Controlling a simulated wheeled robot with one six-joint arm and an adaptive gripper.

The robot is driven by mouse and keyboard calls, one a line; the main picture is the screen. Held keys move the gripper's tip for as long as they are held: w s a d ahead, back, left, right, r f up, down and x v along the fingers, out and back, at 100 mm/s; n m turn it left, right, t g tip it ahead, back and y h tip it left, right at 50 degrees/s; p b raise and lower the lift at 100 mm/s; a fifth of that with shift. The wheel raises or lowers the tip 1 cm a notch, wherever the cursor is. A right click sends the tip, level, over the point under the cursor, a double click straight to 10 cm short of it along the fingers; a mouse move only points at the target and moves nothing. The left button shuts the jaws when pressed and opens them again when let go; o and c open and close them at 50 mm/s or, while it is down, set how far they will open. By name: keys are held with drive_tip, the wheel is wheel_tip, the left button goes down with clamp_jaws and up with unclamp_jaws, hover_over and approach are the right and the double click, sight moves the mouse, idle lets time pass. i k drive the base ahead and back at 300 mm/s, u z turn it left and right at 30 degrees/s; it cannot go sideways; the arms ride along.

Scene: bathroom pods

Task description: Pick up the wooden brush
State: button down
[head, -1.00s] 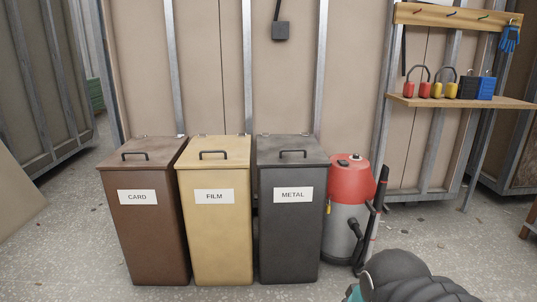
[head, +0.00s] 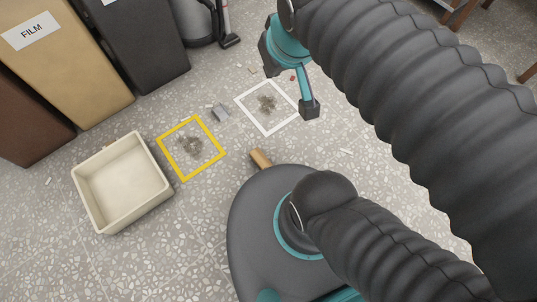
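A tan wooden piece (head: 260,158), probably the wooden brush, lies on the floor in the head view. It is beside the edge of my round dark base, which may hide part of it; no bristles can be made out. My gripper (head: 288,84) is at the upper middle, above the floor near the white square outline. Its dark fingertips look spread apart with nothing between them. It is apart from the wooden piece, up and to the right of it in the picture.
A cream open bin (head: 88,208) stands empty at left. A yellow square outline (head: 171,160) and a white one (head: 251,116) each surround debris. A small grey object (head: 221,113) lies between them. The film bin (head: 75,70), other bins and a vacuum (head: 203,22) stand behind.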

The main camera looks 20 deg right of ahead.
sight(260, 159)
drive_tip(key=u, duration=0.8)
drive_tip(key=k, duration=1.2)
drive_tip(key=z, duration=0.8)
